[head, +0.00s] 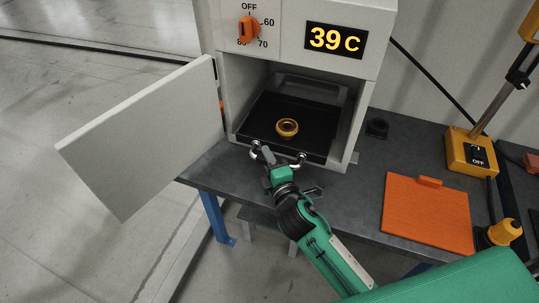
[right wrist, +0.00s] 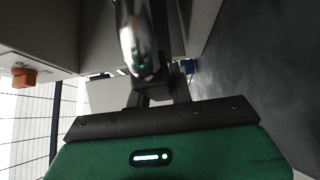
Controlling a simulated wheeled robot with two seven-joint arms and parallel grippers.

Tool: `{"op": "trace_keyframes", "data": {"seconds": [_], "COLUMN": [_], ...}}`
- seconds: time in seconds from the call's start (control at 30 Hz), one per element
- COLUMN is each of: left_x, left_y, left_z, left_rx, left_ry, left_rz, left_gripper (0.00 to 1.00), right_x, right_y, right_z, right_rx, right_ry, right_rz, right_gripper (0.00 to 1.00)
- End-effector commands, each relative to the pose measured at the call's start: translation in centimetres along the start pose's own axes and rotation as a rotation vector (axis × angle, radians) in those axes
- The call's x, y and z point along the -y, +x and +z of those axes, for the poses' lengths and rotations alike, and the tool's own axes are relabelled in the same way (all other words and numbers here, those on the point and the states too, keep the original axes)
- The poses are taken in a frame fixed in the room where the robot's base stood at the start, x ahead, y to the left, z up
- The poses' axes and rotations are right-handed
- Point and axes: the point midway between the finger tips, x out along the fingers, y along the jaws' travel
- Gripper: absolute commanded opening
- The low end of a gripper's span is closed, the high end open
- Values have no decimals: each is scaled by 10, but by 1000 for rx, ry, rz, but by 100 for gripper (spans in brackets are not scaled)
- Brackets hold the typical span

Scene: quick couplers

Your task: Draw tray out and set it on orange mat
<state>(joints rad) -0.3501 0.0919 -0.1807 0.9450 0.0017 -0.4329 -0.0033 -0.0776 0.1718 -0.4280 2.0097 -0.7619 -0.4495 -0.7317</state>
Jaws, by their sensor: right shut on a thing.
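The dark tray (head: 251,127) sits inside the open chamber of the grey oven (head: 226,93), with a brass-coloured ring (head: 287,127) on it. A shiny metal handle (head: 300,160) runs along the tray's front edge. My right gripper (head: 270,163) is at the handle's left part and is shut on it. In the right wrist view the shiny handle (right wrist: 135,40) shows large and close at the jaws (right wrist: 150,88). The flat orange mat (head: 425,214) lies bare on the bench to the right, with a small raised tab at its back edge. My left gripper is out of view.
The oven door (head: 140,140) stands wide open to the left. The dark bench top (head: 350,195) is clear between oven and mat. A yellow-based stand (head: 470,152) is behind the mat, and a yellow knob-like part (head: 503,232) is at its right. The display reads 39 C.

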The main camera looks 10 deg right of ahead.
Motion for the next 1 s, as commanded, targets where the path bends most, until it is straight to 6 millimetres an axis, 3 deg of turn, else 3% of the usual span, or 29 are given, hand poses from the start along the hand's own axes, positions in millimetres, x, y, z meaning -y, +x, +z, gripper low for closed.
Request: {"op": "trace_keyframes", "data": {"seconds": [1.0], "left_x": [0], "left_y": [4], "left_z": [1], "left_rx": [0], "left_ry": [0], "left_rz": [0], "left_gripper": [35], "right_x": [0], "right_y": [-31], "right_z": [-28], "right_rx": [-1], "right_ry": [2], "right_rz": [0], "right_gripper": [0]}}
